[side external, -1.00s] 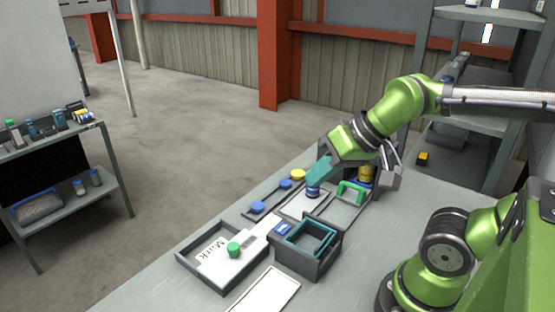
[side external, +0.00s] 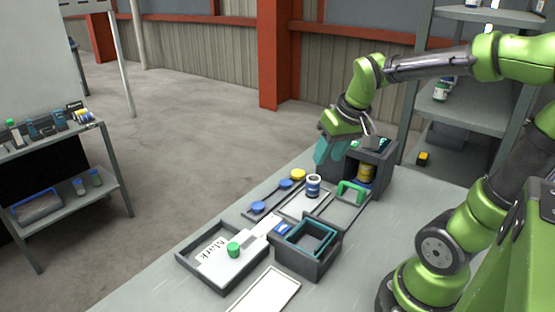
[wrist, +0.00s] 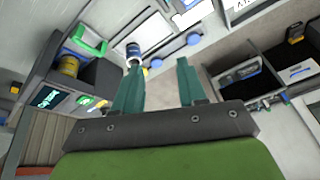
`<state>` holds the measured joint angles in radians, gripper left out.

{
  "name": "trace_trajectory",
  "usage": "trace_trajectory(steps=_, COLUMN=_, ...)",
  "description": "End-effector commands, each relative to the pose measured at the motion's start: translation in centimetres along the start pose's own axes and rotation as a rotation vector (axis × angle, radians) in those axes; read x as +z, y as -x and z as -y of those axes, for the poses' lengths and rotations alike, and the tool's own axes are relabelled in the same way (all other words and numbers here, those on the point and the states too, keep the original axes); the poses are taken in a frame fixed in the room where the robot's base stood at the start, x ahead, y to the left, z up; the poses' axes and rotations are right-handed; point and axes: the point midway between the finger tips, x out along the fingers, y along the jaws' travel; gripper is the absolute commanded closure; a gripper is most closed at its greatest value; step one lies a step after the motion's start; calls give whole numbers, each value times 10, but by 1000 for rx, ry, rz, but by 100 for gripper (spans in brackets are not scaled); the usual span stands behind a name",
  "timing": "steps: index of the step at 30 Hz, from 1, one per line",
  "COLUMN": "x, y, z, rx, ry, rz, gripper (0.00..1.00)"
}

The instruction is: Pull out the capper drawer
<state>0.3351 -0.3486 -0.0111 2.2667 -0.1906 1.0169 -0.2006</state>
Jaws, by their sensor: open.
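The capper looks to be the dark grey box (side external: 384,160) at the far end of the bench, with a yellow container (side external: 366,172) in its opening. A green handle (side external: 349,192) stands low at its front; I cannot tell how far the drawer is out. In the wrist view the green handle (wrist: 88,41) and yellow container (wrist: 69,66) are at upper left. My gripper (side external: 328,150) is open and empty, raised above the bench to the left of the capper. Its teal fingers (wrist: 158,78) are apart, touching nothing. A white bottle with a blue label (side external: 313,186) stands upright below it.
The bench's right side (side external: 375,245) is clear.

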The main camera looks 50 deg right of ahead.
Motion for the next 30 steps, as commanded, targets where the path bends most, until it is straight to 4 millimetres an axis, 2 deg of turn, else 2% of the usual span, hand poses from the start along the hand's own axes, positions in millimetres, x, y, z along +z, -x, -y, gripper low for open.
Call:
trace_trajectory(steps=1, x=-14, y=-8, z=-26, rx=58, ry=24, rz=52, gripper=59)
trace_trajectory(steps=3, x=-29, y=-15, z=-60, rx=123, ry=95, rz=122, gripper=59)
trace_trajectory(steps=6, x=-43, y=-20, z=-100, rx=188, ry=217, rz=221, gripper=59)
trace_trajectory(steps=8, x=-49, y=-20, z=-116, rx=211, ry=297, rz=267, gripper=59)
trace_trajectory(steps=12, x=-55, y=-10, z=-122, rx=227, ry=440, rz=306, gripper=59)
trace_trajectory(steps=17, x=-50, y=-15, z=-124, rx=218, ry=486, rz=323, gripper=59)
trace_trajectory(steps=23, x=-42, y=-45, z=-132, rx=216, ry=485, rz=325, gripper=59)
trace_trajectory(steps=30, x=-28, y=-95, z=-146, rx=215, ry=484, rz=325, gripper=59)
